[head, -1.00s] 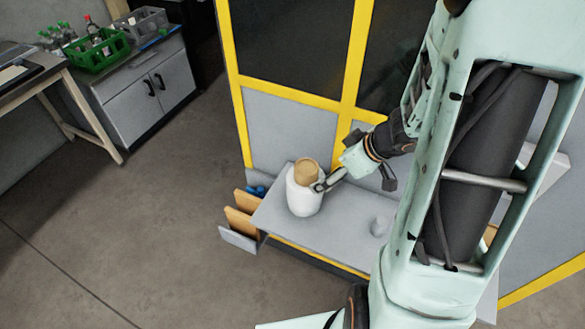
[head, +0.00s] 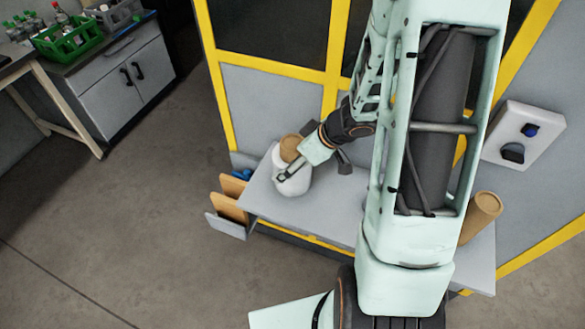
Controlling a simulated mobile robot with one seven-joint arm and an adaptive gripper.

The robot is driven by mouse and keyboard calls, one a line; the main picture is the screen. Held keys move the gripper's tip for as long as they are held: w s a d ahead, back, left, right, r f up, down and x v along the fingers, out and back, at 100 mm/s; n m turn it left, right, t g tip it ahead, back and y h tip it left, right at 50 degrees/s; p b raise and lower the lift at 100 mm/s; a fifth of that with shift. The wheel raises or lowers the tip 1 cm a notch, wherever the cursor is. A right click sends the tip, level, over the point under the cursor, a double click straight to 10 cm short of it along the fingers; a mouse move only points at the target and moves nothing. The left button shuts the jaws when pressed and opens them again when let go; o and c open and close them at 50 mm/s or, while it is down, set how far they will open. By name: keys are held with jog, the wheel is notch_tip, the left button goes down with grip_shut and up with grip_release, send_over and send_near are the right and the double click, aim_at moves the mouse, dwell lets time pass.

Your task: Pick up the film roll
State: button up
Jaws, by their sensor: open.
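The film roll (head: 293,184), a white cylinder with a brown cardboard core (head: 290,149) showing at its top, stands upright on the grey shelf (head: 330,208) near its left end. My gripper (head: 291,173) is open at the roll's upper right. One finger overlaps the roll's white side in the head view; I cannot tell whether it touches. The gripper hides part of the roll and its core.
A white control box (head: 522,135) is on the yellow-framed machine. A green crate (head: 68,38) sits on a far cabinet.

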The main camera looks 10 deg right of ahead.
jog(key=shift+f, duration=0.1)
jog(key=shift+w, duration=0.1)
jog(key=c, duration=2)
